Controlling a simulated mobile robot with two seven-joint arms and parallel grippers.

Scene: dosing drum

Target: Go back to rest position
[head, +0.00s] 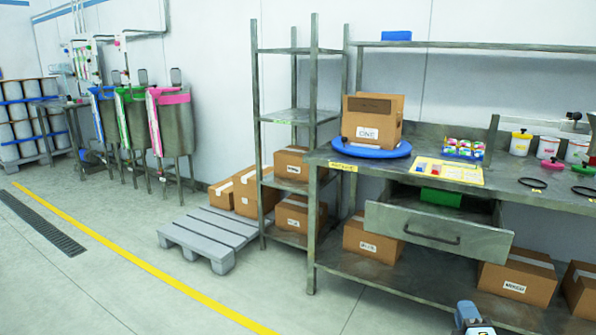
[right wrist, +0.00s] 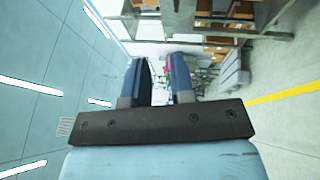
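My right gripper (right wrist: 159,80) shows in the right wrist view with its two dark blue fingers apart. Nothing is between them. In the head view only a small blue and grey piece of my right arm or gripper (head: 470,319) shows at the bottom edge, in front of the workbench and apart from it. My left gripper is in neither view.
The metal workbench (head: 345,170) has a pulled-out drawer (head: 440,232) facing me. A cardboard box (head: 372,120) stands on a blue round plate (head: 362,150). Shelving, a grey pallet (head: 208,235) and drums (head: 25,120) stand left. The left floor is clear.

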